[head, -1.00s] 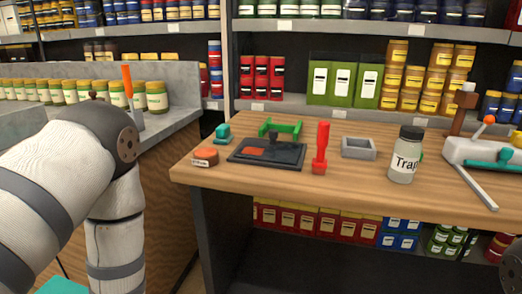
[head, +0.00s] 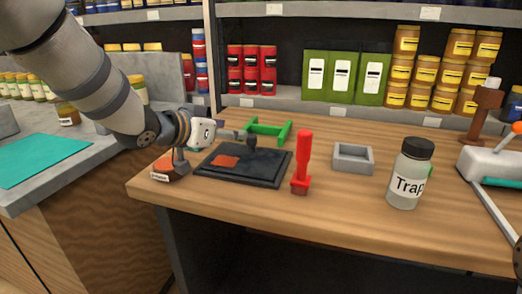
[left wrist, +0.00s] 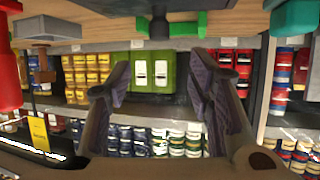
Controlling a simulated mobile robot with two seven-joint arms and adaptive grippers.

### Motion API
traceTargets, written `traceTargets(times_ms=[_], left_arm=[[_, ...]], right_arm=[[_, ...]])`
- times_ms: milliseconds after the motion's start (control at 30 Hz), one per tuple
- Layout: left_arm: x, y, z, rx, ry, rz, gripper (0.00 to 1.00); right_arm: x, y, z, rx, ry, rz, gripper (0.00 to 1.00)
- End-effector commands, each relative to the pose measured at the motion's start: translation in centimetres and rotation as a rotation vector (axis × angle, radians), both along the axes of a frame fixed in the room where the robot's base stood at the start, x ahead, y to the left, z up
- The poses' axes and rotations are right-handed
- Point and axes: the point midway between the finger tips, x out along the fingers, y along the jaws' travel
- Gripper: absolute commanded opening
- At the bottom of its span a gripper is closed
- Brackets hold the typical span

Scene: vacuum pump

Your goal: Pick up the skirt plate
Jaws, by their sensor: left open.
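No part is readably marked as the skirt plate. A dark piece with an upright black knob (head: 252,141), possibly it, lies on a flat dark mat (head: 234,174) with an orange square. My left gripper (head: 236,134) is level above the mat's left back side, pointing right towards the knob; contact cannot be made out. In the left wrist view the open, empty fingers (left wrist: 158,72) stand apart; the knob (left wrist: 158,18) and a green frame (left wrist: 150,44) show at the top, between and beyond them. My right gripper is not in view.
A red upright tool (head: 302,165), a grey square tray (head: 352,158) and a glass jar (head: 410,178) stand right of the mat. A round orange-red piece (head: 168,166) is at the left table edge. The wooden table's front strip (head: 330,215) is clear.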

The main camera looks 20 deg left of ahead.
Motion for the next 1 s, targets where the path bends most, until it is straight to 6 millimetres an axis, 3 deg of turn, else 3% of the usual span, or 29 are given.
traceTargets(times_ms=[200,367,600,900,1000], left_arm=[[4.0,-1.3,-3.0,0.001,0.014,-0.002,0.47],[5.9,-1.8,-3.5,0.000,0.008,0.000,0.47],[9.3,-3.0,-5.9,0.001,0.008,-0.001,0.47],[10.1,-3.2,-5.6,0.000,0.002,0.000,0.47],[10.1,-3.2,-5.6,0.000,0.002,0.000,0.25]], right_arm=[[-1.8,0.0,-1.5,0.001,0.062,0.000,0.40],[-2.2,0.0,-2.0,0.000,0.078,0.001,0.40],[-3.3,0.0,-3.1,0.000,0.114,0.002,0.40],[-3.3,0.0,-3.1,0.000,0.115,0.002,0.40],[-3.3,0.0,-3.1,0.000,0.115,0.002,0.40]])
